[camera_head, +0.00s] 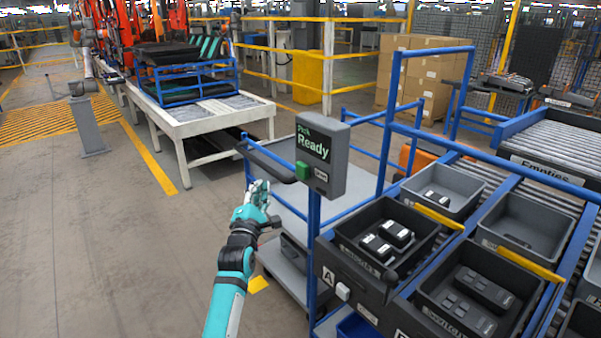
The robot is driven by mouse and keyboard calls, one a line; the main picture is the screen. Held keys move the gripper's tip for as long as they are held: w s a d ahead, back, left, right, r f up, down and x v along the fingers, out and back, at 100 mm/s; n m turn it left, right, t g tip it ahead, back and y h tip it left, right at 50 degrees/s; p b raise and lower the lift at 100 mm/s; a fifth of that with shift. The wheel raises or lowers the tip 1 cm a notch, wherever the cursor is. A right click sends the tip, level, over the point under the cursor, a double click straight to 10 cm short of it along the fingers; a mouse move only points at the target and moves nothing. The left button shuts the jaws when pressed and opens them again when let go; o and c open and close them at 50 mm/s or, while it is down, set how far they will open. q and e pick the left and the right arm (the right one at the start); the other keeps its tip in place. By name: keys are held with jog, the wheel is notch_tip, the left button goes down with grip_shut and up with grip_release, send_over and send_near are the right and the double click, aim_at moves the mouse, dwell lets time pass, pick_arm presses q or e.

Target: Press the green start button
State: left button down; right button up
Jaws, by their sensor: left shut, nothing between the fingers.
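The green start button (302,170) is on the front lower left of a dark grey box whose screen (315,143) reads "Pick Ready". The box stands on a blue post beside the rack. My left gripper (263,187), on a teal arm, is shut and empty. In the picture it is below and to the left of the button, with a visible gap between them. The button's face is in plain sight. My right gripper is not in view.
A grey cart with a dark handle (272,163) stands behind my left gripper. To the right, a blue-framed rack (435,135) holds dark bins (432,262) with black parts. A white push button (343,291) sits by label A. Open floor (120,230) lies to the left.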

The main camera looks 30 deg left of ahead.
aim_at(302, 171)
pick_arm(q)
jog(key=w+d+b, duration=0.3)
jog(key=w, duration=0.5)
jog(key=shift+d+b, duration=0.2)
jog(key=shift+b, duration=0.1)
jog(key=shift+w, duration=0.15)
dwell(1.1)
jog(key=shift+w+d, duration=0.15)
jog(key=shift+w, duration=0.15)
jog(key=shift+w+d+b, duration=0.2)
jog(key=shift+w+b, duration=0.15)
jog(key=shift+w, duration=0.2)
dwell(0.9)
jog(key=shift+s, duration=0.1)
jog(key=shift+s+a+p, duration=0.35)
jog(key=shift+s+p, duration=0.25)
jog(key=shift+s, duration=0.25)
